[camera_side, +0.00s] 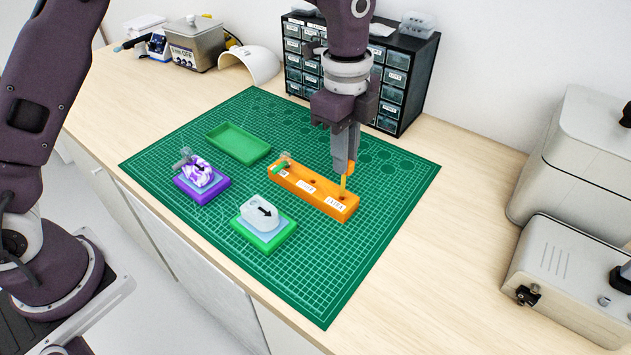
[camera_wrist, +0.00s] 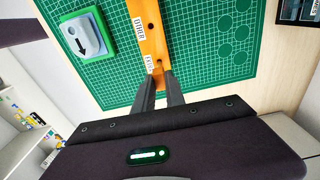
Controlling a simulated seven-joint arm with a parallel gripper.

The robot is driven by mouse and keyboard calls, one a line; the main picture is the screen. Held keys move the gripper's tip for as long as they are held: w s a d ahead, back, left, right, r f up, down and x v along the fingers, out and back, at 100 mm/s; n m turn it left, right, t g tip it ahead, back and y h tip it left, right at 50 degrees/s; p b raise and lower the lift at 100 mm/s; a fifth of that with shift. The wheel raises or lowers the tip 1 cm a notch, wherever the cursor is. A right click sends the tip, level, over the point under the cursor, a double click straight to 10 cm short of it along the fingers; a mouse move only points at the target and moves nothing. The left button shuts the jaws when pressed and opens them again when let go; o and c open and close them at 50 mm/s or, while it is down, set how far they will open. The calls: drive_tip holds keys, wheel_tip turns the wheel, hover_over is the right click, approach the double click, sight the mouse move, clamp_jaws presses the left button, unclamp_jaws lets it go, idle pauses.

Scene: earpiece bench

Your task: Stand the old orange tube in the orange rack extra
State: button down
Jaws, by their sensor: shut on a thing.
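My gripper (camera_side: 346,166) is shut on the orange tube (camera_side: 344,183), which points down below the fingertips over the near right part of the orange rack (camera_side: 352,211). The wrist view shows my fingertips (camera_wrist: 158,82) close to the rack end (camera_wrist: 153,45) with the label EXTRA. The tube's lower end is at or just above the hole by that label; I cannot tell whether it is inside. The middle hole, by the label OTHER, is empty. A small clear and green part (camera_side: 283,162) stands at the rack's far left end.
A purple stand (camera_side: 205,194) holds a purple-white swirled earpiece. A green stand (camera_side: 264,236) holds a clear earpiece with a black arrow. An empty green tray (camera_side: 238,143) lies behind them. Drawers (camera_side: 393,85) stand behind my gripper. The mat's front right is clear.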

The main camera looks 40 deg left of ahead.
drive_tip(key=shift+f, duration=1.35)
drive_tip(key=c, duration=1.3)
unclamp_jaws()
drive_tip(key=r, duration=0.7)
drive_tip(key=shift+a+r, duration=0.1)
drive_tip(key=shift+a, duration=0.1)
